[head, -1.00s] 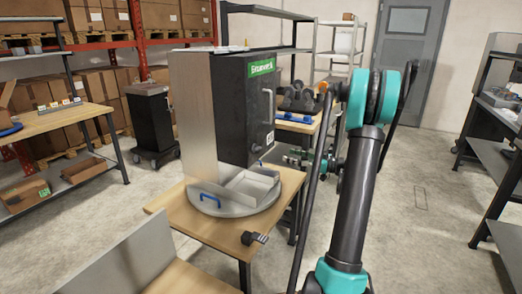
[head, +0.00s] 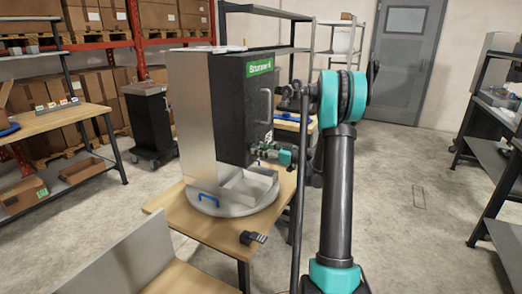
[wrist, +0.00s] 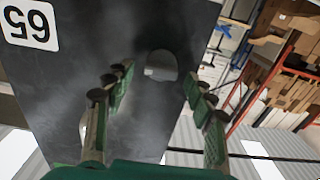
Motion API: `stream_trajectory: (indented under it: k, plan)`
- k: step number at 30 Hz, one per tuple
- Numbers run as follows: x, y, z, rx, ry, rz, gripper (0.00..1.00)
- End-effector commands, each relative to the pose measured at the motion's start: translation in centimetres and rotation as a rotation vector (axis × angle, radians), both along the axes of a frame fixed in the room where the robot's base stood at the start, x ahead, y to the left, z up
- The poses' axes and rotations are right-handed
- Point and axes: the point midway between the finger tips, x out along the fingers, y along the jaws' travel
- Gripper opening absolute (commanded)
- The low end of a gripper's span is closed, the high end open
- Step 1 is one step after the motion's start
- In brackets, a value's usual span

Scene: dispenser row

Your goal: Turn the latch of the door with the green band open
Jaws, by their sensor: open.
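A dark cabinet (head: 228,105) with a green lettered band (head: 260,67) high on its right-hand face stands on a round grey turntable. A pale bar handle (head: 267,104) is on that face. My gripper (head: 259,151) is close to the lower part of this face, below the handle. In the wrist view my gripper (wrist: 158,88) is open, its two green-padded fingers apart and pointing at the dark face. A grey rounded piece (wrist: 160,66), possibly the latch, shows between and beyond the fingertips. I cannot tell whether the fingers touch it. A white "65" label (wrist: 30,24) is at upper left.
The turntable (head: 205,207) with a blue handle (head: 209,200) and a grey open tray (head: 250,187) sits on a wooden table (head: 190,228). A small black object (head: 253,238) lies at the table's front. Shelving stands behind; open floor lies to the right.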

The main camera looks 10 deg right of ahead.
Motion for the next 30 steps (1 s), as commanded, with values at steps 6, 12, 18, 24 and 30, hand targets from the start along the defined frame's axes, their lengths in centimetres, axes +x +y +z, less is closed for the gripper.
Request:
stream_trajectory:
  k: [6,12,18,24,30]
  plan:
    - [-0.01,0.00,0.00,0.000,0.000,0.000,0.50]
    - [-0.02,-0.01,0.00,0.000,0.000,0.000,0.25]
    - [-0.03,-0.01,0.00,0.000,0.000,0.000,0.05]
    - [-0.03,-0.02,0.00,0.011,0.015,0.000,0.05]
    - [0.02,-0.04,0.00,0.058,0.080,0.001,0.05]
